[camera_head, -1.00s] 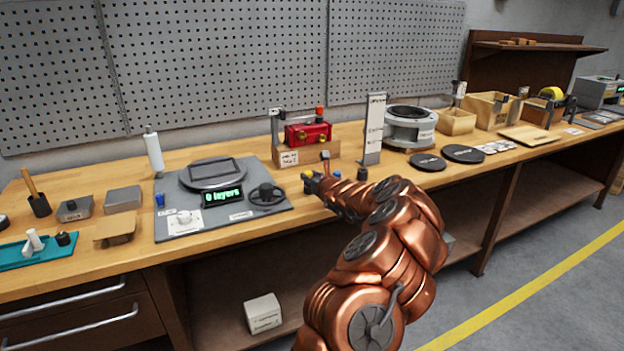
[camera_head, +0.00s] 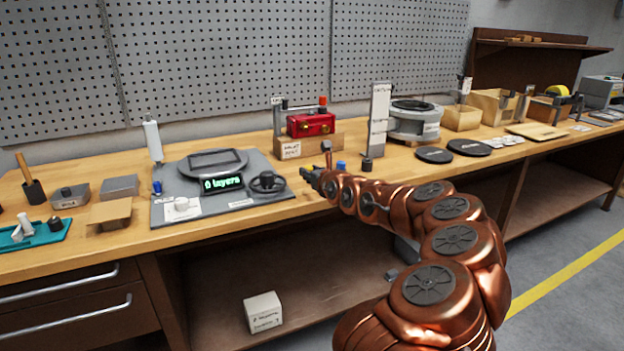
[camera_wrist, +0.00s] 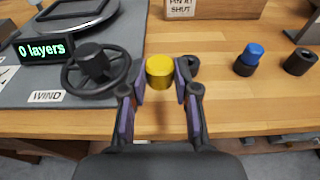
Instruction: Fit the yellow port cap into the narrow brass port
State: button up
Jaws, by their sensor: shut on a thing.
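The yellow port cap (camera_wrist: 159,72) is a short cylinder held upright between the two fingers of my gripper (camera_wrist: 159,88) in the wrist view. The bench top shows below and around it. In the head view my gripper (camera_head: 309,178) is at the front of the bench, just right of the black handwheel; the cap cannot be made out there. The red valve actuator (camera_head: 311,125) stands on a wooden block behind my gripper, apart from it. It has small brass ports low on its front; which is narrower is too small to tell.
A grey winding station (camera_head: 220,200) with a black handwheel (camera_wrist: 92,66) lies left of my gripper. A blue-topped black part (camera_wrist: 250,60) and a black ring (camera_wrist: 299,62) stand to the right. A tall white-labelled post (camera_head: 378,118) rises right of the actuator.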

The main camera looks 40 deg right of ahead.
jog(key=shift+s+a+f+b, duration=0.25)
jog(key=shift+f+b, duration=0.05)
jog(key=shift+b, duration=0.05)
jog(key=shift+s+a+r, duration=0.25)
jog(key=shift+s+a, duration=0.65)
jog(key=shift+a, duration=0.2)
jog(key=shift+s+a+r, duration=0.2)
jog(key=shift+s+a, duration=0.65)
jog(key=shift+a, duration=0.2)
jog(key=w+a+f+n+y, duration=0.2)
jog(key=w+a+y, duration=0.1)
jog(key=a, duration=1)
jog(key=w+a+f+n+y, duration=0.1)
jog(key=w+a+n+y, duration=0.2)
jog(key=a, duration=1)
jog(key=w+a+f+n+y, duration=0.2)
jog(key=a+y, duration=0.2)
jog(key=a, duration=1)
notch_tip(320, 180, up, 13)
jog(key=d+p, duration=0.1)
jog(key=p, duration=1.1)
jog(key=shift+r+p, duration=0.2)
jog(key=shift+p, duration=0.15)
